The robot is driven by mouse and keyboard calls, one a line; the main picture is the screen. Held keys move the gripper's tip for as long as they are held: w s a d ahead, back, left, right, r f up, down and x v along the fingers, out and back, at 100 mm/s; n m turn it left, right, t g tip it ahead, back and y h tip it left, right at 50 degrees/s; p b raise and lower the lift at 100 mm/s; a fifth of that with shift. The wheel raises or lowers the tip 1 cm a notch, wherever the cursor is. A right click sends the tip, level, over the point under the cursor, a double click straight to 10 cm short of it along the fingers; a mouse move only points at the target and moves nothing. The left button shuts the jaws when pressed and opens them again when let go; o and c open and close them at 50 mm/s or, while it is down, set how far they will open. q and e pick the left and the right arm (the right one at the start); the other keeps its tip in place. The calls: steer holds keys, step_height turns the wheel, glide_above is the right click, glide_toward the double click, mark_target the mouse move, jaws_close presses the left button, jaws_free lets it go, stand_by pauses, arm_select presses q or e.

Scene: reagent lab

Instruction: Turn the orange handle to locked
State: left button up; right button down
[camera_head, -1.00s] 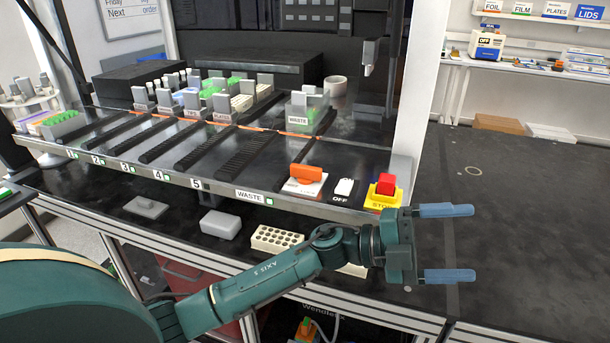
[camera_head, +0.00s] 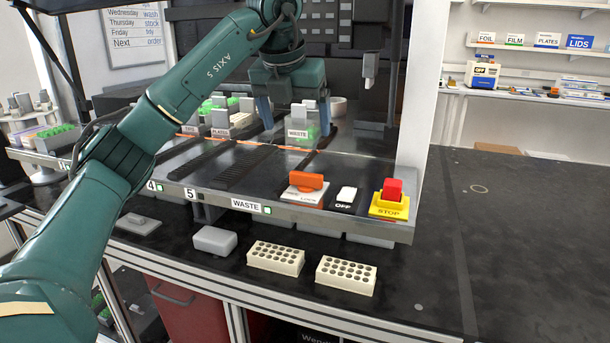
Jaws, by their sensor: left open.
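The orange handle (camera_head: 306,181) sits on a white plate (camera_head: 302,196) with printed lettering, at the front edge of the machine's deck. It lies roughly crosswise, along the deck's front edge. The lettering is too small to read fully. My left gripper (camera_head: 296,124) is above the deck, behind and above the handle, pointing down with its two blue fingers spread wide. It is apart from the handle and holds nothing. My right gripper is not in view.
Right of the handle are a white OFF switch (camera_head: 346,194) and a red STOP button (camera_head: 391,189) on a yellow base. Two cream racks (camera_head: 276,258) and a grey block (camera_head: 214,240) lie on the bench in front.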

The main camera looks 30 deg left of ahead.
mark_target(306, 174)
arm_select(q)
steer(key=x, duration=1.3)
steer(key=shift+d, duration=0.15)
steer(key=shift+c, duration=0.4)
steer(key=shift+r, duration=0.1)
steer(key=c, duration=0.9)
